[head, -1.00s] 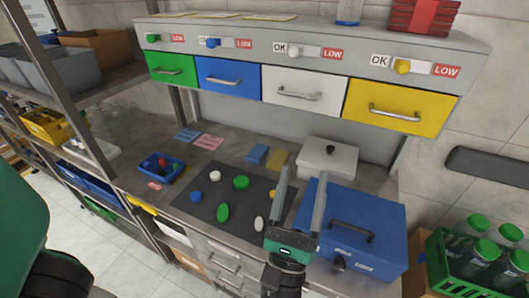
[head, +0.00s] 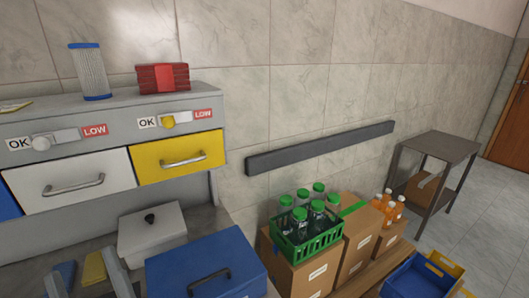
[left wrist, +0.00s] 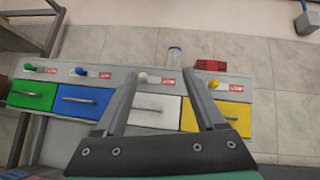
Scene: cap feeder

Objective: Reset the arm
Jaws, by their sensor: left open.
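My left gripper (head: 97,285) shows only in part at the bottom left of the head view, with a grey finger over the bench. In the left wrist view (left wrist: 171,64) its two fingers are spread, with nothing between them. Past them is the feeder with its green drawer (left wrist: 32,95), blue drawer (left wrist: 80,103), white drawer (left wrist: 153,112) and yellow drawer (left wrist: 222,118), all shut. In the head view the white drawer (head: 70,180) and yellow drawer (head: 178,158) have sliders above them with knobs beside OK. My right gripper is not in view.
A white lidded box (head: 152,236) and a blue box (head: 207,265) stand on the bench. A green crate of bottles (head: 308,240) sits on cartons (head: 300,274) at right. A filter cylinder (head: 90,72) and red stack (head: 162,77) top the feeder. A metal table (head: 440,150) stands farther right.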

